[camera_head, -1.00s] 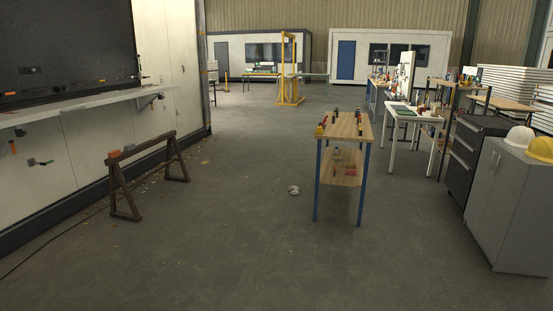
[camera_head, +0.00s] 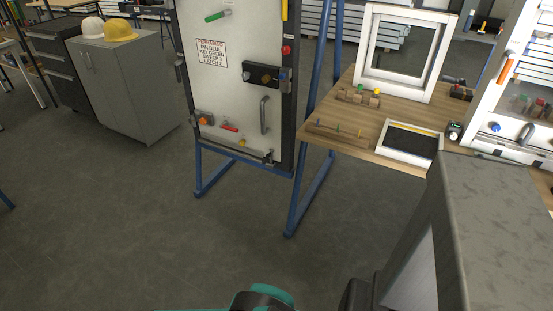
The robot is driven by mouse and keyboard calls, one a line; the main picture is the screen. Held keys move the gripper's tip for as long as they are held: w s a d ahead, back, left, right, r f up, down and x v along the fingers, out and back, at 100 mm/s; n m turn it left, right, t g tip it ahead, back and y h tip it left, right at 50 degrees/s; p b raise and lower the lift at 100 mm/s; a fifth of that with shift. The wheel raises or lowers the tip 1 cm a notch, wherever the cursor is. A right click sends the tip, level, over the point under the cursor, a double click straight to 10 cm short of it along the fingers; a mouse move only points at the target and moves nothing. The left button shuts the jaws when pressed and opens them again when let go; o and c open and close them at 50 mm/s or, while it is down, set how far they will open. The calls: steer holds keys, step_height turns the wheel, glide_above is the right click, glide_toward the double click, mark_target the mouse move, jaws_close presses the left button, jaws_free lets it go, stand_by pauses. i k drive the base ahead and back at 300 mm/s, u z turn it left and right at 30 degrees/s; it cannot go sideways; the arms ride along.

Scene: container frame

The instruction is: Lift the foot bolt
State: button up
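A white door panel (camera_head: 235,95) with a dark edge stands upright in a blue frame (camera_head: 291,215). A small dark fitting (camera_head: 268,157) at its lower right corner looks like the foot bolt; it is too small to tell whether it is up or down. A grey pull handle (camera_head: 264,115) and a black lock block (camera_head: 262,75) are above it. A yellow knob (camera_head: 242,142) and a red piece (camera_head: 229,127) are low on the panel. A teal and black part of my arm shows at the bottom edge. My gripper is not visible.
A wooden table (camera_head: 335,135) with a white window frame (camera_head: 405,50) and small fittings stands right of the panel. A large grey block (camera_head: 490,230) fills the lower right. A grey cabinet (camera_head: 125,90) with helmets is at left. Floor in front of the panel is clear.

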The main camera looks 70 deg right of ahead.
mark_target(271, 154)
steer(key=u, duration=0.6)
steer(key=k, duration=0.15)
steer(key=z, duration=2.95)
steer(key=k, duration=0.6)
steer(key=u, duration=0.15)
steer(key=i, duration=0.6)
